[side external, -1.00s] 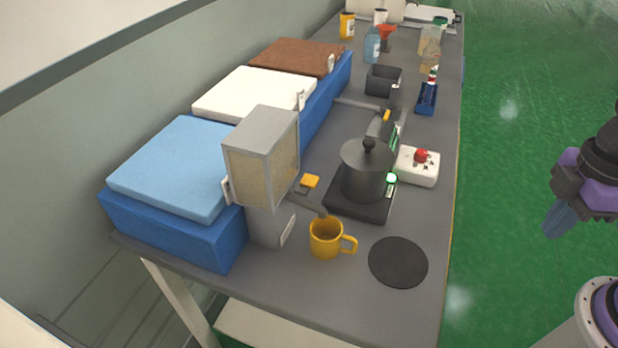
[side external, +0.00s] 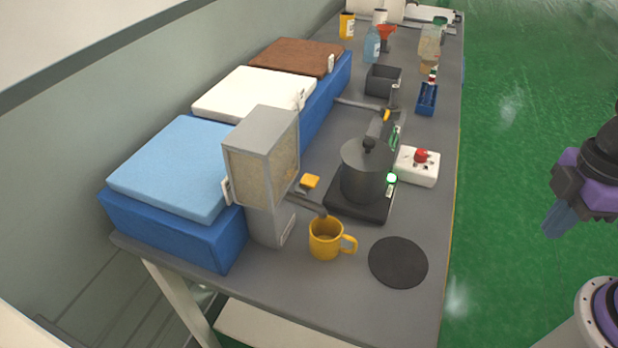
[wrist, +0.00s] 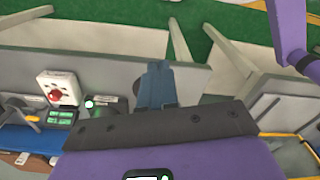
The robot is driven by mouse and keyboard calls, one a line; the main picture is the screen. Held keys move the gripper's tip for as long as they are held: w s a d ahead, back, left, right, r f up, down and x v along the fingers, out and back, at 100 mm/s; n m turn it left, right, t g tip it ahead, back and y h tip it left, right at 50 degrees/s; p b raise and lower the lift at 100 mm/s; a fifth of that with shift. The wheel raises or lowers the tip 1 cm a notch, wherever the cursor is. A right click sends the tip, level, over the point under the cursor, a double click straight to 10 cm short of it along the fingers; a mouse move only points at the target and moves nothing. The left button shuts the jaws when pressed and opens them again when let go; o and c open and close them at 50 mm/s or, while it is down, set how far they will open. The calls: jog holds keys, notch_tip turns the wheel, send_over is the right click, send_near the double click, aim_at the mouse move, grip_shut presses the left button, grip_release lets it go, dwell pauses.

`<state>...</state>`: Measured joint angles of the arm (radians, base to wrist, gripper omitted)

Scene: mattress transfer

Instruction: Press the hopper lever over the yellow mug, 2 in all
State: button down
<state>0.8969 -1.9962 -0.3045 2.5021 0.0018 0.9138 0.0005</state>
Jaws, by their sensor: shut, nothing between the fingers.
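The grey hopper (side external: 262,150) with a clear front stands at the near left of the table, filled with tan grains. Its yellow lever (side external: 310,181) sticks out at its right side. The yellow mug (side external: 325,238) stands upright below the hopper's spout (side external: 308,204), its handle to the right; some tan contents show inside. My gripper (side external: 556,222) is at the right, out over the green floor, away from the table in this view. In the wrist view its blue fingers (wrist: 157,85) are together and empty.
A dark pot (side external: 366,172) with a lid sits on a black hot plate behind the mug. A white box with a red button (side external: 418,166) stands right of it. A black round mat (side external: 398,262) lies right of the mug. Blue, white and brown mattresses line the left.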

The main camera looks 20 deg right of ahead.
notch_tip(320, 180, up, 2)
jog(key=m+t+y, duration=0.6)
jog(key=m+y, duration=0.1)
jog(key=m, duration=0.4)
send_over(315, 180)
jog(key=shift+w, duration=0.1)
jog(key=shift+f, duration=0.1)
jog(key=shift+f, duration=4.3)
jog(key=shift+f, duration=0.15)
